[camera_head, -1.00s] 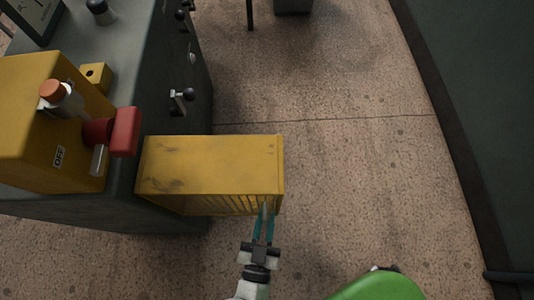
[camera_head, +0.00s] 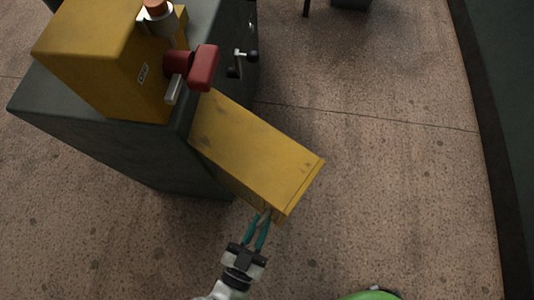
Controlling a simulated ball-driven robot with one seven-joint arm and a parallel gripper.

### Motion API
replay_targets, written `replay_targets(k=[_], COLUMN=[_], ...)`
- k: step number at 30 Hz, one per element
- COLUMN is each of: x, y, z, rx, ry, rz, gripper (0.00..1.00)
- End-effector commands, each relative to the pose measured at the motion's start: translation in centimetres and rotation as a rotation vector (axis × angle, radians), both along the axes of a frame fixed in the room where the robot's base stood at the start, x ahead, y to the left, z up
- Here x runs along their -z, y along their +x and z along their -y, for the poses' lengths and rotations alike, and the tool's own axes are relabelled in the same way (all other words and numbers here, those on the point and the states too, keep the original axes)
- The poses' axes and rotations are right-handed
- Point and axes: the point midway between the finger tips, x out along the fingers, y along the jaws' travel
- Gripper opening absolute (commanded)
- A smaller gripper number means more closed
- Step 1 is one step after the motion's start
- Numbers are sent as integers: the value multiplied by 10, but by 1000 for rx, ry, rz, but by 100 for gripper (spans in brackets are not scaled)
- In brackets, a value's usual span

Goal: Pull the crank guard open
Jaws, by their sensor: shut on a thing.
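My gripper (camera_head: 265,215), with teal fingers, is at the guard's outer lower corner. It is shut on the guard's lower edge there. The exact contact is small and partly hidden under the guard's top.
A yellow box (camera_head: 105,55) with a red knob (camera_head: 205,67) and an OFF label sits on the machine. A black-knobbed crank (camera_head: 240,62) is on the machine's side. Speckled floor is clear to the right. A green rounded thing (camera_head: 370,295) shows at the bottom edge.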

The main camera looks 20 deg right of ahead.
Motion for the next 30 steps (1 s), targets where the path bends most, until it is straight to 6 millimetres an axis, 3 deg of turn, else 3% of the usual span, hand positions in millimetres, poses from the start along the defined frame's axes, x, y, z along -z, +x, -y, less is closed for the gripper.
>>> replay_targets(k=[12, 13, 18, 30], x=[-3, -3, -3, 0], y=[8, 8, 6, -7], z=[-1, -1, -1, -11], rx=[-11, -11, -8, -7], ry=[-5, -5, -3, 0], rz=[10, 10, 9, 1], gripper=[0, 19, 34, 34])
